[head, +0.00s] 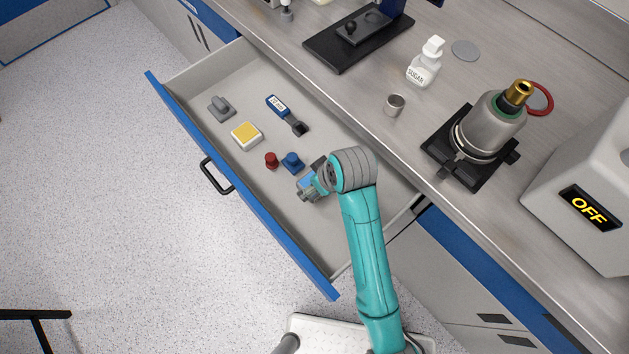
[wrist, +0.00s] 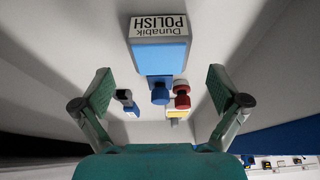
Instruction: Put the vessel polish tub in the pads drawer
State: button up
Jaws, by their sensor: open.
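The polish tub (wrist: 160,52), a box with a white label reading "Dunabik POLISH" and a light-blue face, lies in front of my gripper (wrist: 160,77) in the wrist view. My gripper is open, with one finger to each side and no visible contact. In the head view, a light-blue patch of the tub (head: 305,181) shows beside my gripper (head: 312,180), which hides the rest. Both are inside the open drawer (head: 240,186), which has a blue front and pale interior. The tub appears to be on the drawer floor.
A white bottle (head: 424,65) and metal cup (head: 395,105) stand on the counter. The drawer's near end is bare.

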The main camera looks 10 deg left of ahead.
jog(key=v, duration=0.8)
jog(key=shift+d, duration=0.1)
dwell(0.3)
